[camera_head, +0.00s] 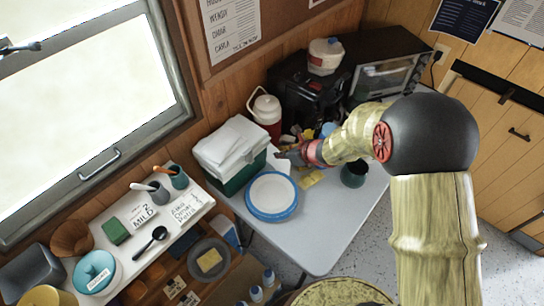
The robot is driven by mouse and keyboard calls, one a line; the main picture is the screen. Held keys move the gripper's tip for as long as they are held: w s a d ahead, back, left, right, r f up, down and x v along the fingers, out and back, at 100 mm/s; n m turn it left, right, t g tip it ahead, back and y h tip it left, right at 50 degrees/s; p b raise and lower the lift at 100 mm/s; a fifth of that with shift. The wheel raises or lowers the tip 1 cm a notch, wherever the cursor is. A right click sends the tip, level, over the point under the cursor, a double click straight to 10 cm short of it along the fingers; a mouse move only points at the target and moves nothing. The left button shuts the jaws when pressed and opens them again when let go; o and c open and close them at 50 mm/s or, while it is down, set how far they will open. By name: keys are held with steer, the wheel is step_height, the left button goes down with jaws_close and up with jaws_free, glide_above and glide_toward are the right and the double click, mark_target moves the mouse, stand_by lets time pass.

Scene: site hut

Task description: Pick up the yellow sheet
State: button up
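A small flat yellow piece (311,179), which looks like the yellow sheet, lies on the white table (300,235), to the right of a blue-rimmed plate (272,194). My gripper (284,156) is over the table, just above and left of the yellow piece in the picture. It appears apart from it. The fingers are small and dark here, and I cannot tell whether they are open or shut. Part of the table behind my gripper and arm is hidden.
A green and white cooler (232,155) stands left of my gripper, with a red and white jug (266,110) behind. A dark cup (354,173) stands to the right. A microwave (388,76) is at the back. The table's front is clear.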

steer(key=b+x, duration=0.1)
steer(key=x, duration=0.3)
steer(key=shift+w+a+f, duration=0.1)
steer(key=shift+a+f, duration=0.15)
steer(key=shift+c, duration=0.8)
jaws_close()
steer(key=shift+r, duration=0.2)
